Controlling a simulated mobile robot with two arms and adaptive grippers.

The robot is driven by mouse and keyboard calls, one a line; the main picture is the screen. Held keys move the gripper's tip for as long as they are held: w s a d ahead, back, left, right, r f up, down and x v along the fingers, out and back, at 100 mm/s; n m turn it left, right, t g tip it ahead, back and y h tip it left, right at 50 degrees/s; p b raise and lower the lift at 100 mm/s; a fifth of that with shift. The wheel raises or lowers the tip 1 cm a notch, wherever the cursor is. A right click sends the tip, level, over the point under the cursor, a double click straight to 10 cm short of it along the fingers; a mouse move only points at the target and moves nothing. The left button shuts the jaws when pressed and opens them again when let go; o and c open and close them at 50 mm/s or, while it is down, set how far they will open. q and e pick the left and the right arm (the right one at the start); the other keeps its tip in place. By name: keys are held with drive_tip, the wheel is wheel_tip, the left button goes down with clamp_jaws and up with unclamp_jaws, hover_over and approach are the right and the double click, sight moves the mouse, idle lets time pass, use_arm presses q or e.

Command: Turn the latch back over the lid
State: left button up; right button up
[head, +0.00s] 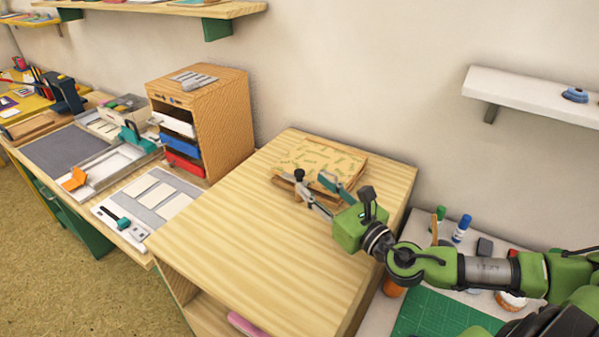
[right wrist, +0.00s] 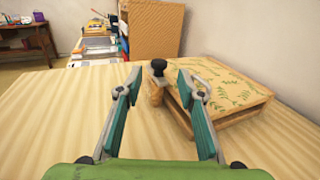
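A wooden box with a pale lid (head: 318,158) printed with green leaves sits at the back of the wooden cabinet top. The lid also shows in the right wrist view (right wrist: 228,86), lying on the box. The latch, a small wooden piece with a black knob (right wrist: 158,67), is at the box's near left edge, beside the lid rather than across it; its knob also shows in the head view (head: 299,174). My right gripper (right wrist: 157,82) is open and empty. Its fingers point at the latch, one on each side in the picture, apparently not touching it. My left gripper is out of view.
The cabinet top (head: 240,210) is clear left of and in front of the box. A wooden drawer unit (head: 220,105) stands on the lower bench at left. Markers, jars and a green mat (head: 440,315) lie right of the cabinet. The wall is behind the box.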

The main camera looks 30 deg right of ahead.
sight(303, 175)
drive_tip(key=w, duration=0.1)
drive_tip(key=w+p, duration=0.1)
drive_tip(key=w, duration=0.3)
drive_tip(key=shift+w+a+r, duration=0.1)
drive_tip(key=shift+w+a, duration=0.05)
drive_tip(key=shift+a, duration=0.2)
drive_tip(key=shift+w+a, duration=0.15)
drive_tip(key=shift+w, duration=0.4)
drive_tip(key=shift+c, duration=0.4)
clamp_jaws()
